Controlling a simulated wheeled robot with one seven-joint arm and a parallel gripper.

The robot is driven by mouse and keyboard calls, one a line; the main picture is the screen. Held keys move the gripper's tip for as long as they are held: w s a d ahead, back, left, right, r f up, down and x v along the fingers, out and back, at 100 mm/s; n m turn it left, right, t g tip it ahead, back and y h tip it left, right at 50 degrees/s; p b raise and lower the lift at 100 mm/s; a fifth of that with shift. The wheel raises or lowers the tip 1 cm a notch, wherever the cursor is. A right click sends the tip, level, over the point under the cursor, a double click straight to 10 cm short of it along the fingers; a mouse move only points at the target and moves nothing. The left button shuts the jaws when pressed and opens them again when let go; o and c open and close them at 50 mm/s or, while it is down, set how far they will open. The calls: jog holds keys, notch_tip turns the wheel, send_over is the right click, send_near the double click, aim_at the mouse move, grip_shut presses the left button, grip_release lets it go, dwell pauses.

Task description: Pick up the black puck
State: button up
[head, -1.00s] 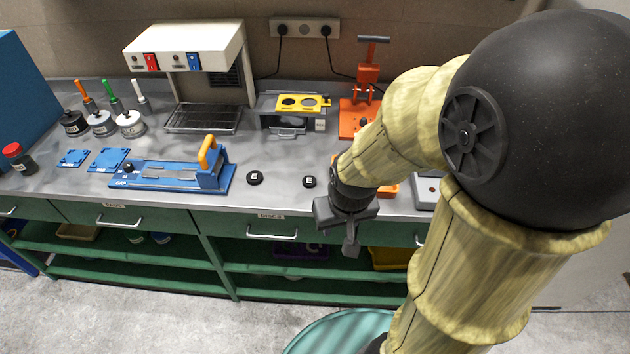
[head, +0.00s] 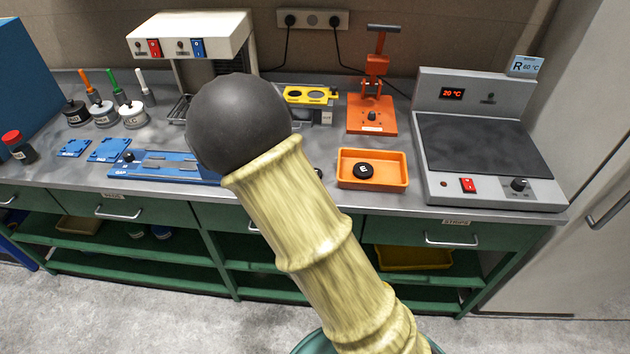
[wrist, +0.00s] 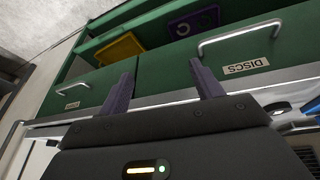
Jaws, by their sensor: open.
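In the head view a black puck (head: 363,170) marked with a light letter lies in the orange tray (head: 374,182). A sliver of another black puck (head: 319,173) shows on the bench just right of my arm. The bench to its left is hidden behind my arm. My gripper is hidden in the head view. In the wrist view my gripper (wrist: 164,84) is open, with nothing between its fingers. It faces the green drawer fronts, one labelled DISCS (wrist: 245,68). A dark rounded thing at the wrist view's right is too cut off to identify.
A hot plate (head: 490,160) stands on the right of the bench, an orange press (head: 371,115) behind the tray. A blue gauge fixture (head: 165,165) is left of my arm. Drawer handles (head: 452,240) stick out below the bench edge.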

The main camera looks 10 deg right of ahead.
notch_tip(320, 180, down, 4)
jog(key=w+t+h+b, duration=0.1)
jog(key=w+h, duration=0.1)
jog(key=w, duration=0.1)
jog(key=w+a+r+m+t+h+b, duration=0.2)
jog(key=w+a+r+t+h+b, duration=0.2)
jog(key=t, duration=0.4)
jog(key=a+r+h, duration=0.1)
jog(key=a, duration=0.1)
jog(key=shift+w+a+r+h, duration=0.35)
jog(key=shift+a+r+h, duration=0.05)
jog(key=shift+w+d, duration=0.1)
jog(key=p+x, duration=0.3)
jog(key=x, duration=0.8)
jog(key=shift+w+d, duration=0.2)
jog(key=shift+w, duration=0.1)
jog(key=shift+w+d+f, duration=0.1)
jog(key=shift+w, duration=0.1)
